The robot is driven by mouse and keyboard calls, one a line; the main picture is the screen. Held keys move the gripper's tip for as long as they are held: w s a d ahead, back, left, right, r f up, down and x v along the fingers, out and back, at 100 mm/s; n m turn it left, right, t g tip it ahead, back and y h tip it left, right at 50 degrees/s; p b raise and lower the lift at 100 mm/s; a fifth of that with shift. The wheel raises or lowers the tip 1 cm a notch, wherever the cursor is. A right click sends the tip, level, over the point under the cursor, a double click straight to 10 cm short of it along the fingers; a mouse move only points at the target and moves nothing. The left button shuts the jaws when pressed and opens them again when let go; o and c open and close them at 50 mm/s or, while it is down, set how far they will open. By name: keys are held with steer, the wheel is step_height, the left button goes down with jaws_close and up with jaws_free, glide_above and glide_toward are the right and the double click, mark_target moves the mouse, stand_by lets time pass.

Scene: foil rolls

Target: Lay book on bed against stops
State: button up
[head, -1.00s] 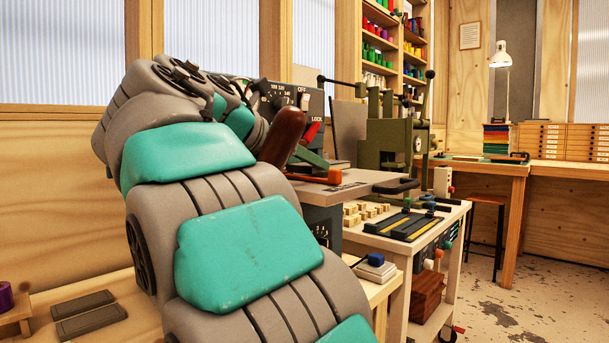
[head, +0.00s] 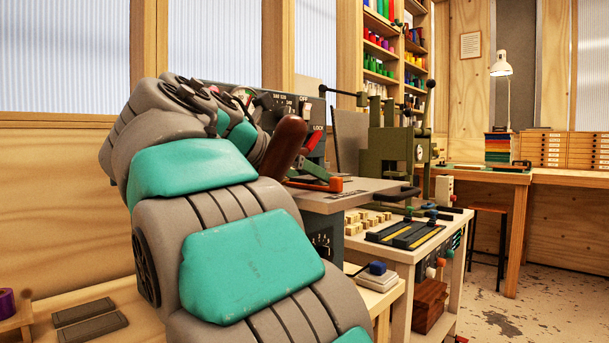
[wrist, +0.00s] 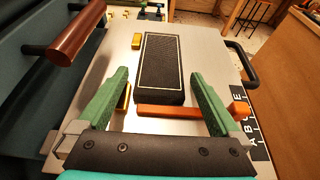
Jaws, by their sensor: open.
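In the wrist view a black book (wrist: 160,66) with a pale border line lies flat on the grey metal bed (wrist: 207,62). Two brass blocks (wrist: 136,41), seemingly the stops, stand close along its left side; whether they touch it I cannot tell. In the head view my gripper (head: 314,172) is over the bed (head: 352,196); the book is hidden there.
A dark red handle (wrist: 78,36) juts over the bed's left side. A black handle (wrist: 242,62) is on its right edge. The grey-blue press with dials (head: 292,103) stands behind my arm. A trolley (head: 392,258) with type and tools stands to the right.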

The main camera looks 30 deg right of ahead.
steer(key=shift+r, duration=0.1)
steer(key=p+v, duration=0.2)
steer(key=v, duration=1)
